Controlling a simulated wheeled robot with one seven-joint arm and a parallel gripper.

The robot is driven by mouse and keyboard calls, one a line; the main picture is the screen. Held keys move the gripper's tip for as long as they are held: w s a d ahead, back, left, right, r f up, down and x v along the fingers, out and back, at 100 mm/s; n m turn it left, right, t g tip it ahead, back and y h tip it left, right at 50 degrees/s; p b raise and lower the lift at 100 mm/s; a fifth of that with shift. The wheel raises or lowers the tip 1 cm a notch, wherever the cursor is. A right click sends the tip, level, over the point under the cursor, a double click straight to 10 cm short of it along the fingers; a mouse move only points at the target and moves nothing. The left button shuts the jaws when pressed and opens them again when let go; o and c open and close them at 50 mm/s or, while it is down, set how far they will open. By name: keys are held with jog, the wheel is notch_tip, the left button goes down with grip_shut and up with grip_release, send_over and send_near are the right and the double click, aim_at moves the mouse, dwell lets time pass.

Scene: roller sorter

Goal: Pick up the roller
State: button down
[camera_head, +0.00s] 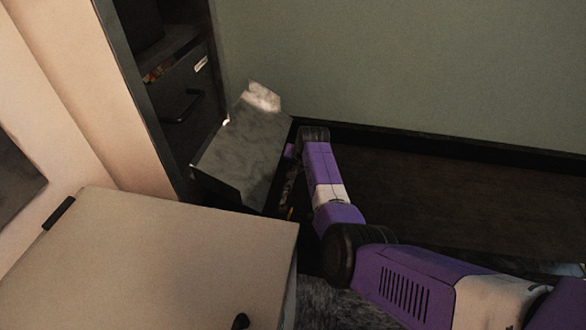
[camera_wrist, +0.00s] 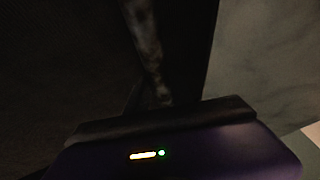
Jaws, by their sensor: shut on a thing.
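A grey, marbled, box-like thing (camera_head: 240,150) with an upright end plate stands tilted beside the dark cabinet in the head view; it appears to be the roller. My purple arm reaches down to its right edge, where my gripper (camera_head: 291,152) meets it. The gripper is shut on it, though the fingertips are mostly hidden. In the wrist view a dark thing with a grey mottled strip (camera_wrist: 150,50) rises right in front of the gripper housing, very close and dim. Its full shape does not show there.
A beige cabinet top (camera_head: 150,260) fills the lower left. A dark drawer unit (camera_head: 180,105) with a handle stands at the left behind the grey thing. A green-grey wall (camera_head: 420,70) closes the back. Dark floor (camera_head: 440,190) lies open to the right.

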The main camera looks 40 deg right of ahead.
jog(key=shift+r, duration=0.1)
dwell(0.7)
notch_tip(320, 180, up, 24)
jog(key=p, duration=1.3)
jog(key=shift+r, duration=0.25)
jog(key=shift+d+p, duration=0.1)
jog(key=shift+p, duration=0.2)
